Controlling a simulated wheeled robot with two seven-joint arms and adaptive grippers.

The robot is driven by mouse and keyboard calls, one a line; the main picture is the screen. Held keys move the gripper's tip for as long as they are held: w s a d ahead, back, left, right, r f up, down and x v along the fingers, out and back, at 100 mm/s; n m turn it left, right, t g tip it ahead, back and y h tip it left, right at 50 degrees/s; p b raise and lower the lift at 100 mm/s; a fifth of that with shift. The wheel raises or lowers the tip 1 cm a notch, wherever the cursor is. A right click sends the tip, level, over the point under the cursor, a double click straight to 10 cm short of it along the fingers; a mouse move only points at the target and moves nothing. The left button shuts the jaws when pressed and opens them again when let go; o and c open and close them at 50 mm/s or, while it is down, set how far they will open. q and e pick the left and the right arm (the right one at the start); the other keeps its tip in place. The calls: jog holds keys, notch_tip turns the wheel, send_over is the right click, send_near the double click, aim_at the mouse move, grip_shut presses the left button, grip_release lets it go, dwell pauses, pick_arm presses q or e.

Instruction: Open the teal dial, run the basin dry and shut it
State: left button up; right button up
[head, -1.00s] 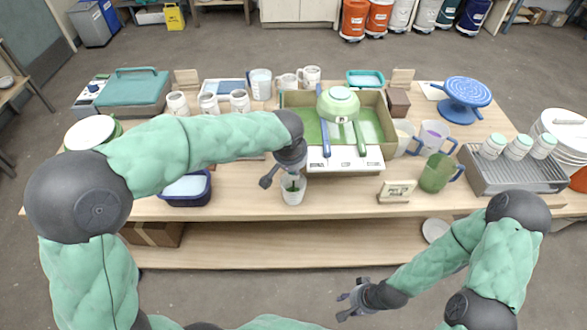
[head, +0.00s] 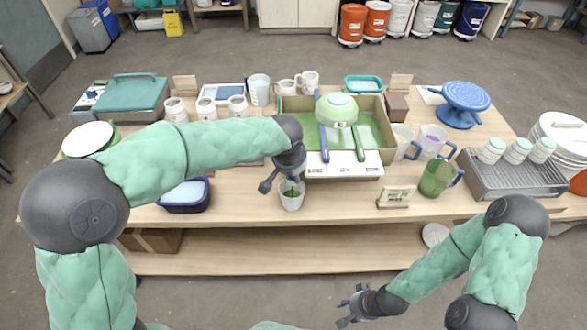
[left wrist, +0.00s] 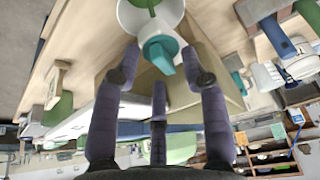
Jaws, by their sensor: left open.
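The basin (head: 390,122) is a tan-walled tray of green liquid on a white block. The teal dial (left wrist: 160,54) shows in the left wrist view on a white fitting, in front of my open left gripper (left wrist: 163,75). Its fingers spread around the dial; I cannot tell if they touch it. In the head view my left gripper (head: 284,176) is at the basin's front left and hides the dial. A white cup (head: 291,200) with green inside stands just below it. My right gripper (head: 354,306) is low in front of the table, fingers apart and empty.
A green bowl (head: 337,110) and blue and green handles lie over the basin. Mugs, a green pitcher (head: 437,178) and a small sign (head: 396,197) stand right of it. A navy tub (head: 186,197) is at left. The front table edge is mostly clear.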

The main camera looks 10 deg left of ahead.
pick_arm(q)
jog(key=v, duration=1.1)
jog(key=shift+r, duration=0.4)
jog(key=shift+s, duration=0.1)
dwell(2.0)
